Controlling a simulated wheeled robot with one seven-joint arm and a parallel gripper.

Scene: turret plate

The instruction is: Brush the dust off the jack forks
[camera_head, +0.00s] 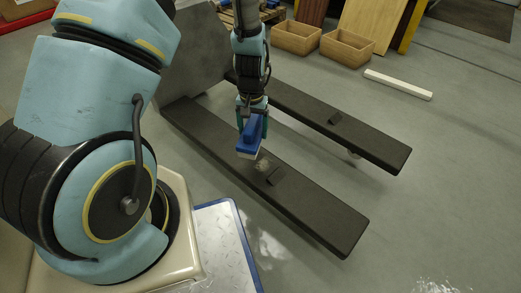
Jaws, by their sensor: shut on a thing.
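The jack forks are two long dark bars that run from upper left to lower right. The near fork (315,212) has a small pale dust patch (262,166) just left of its dark raised pad. The far fork (370,142) has a similar pad, and I make out no dust on it. My gripper (252,116) points down over the near fork and is shut on a brush (254,132) with a blue body and pale bristles. The bristle end is at the near fork, just left of the dust patch. I cannot tell whether it touches the surface.
Two open wooden boxes (297,47) stand at the back, with leaning boards (372,22) behind. A white bar (398,84) lies on the floor at right. A blue-edged metal plate (222,240) is at bottom centre. Pale specks lie on the floor at lower right.

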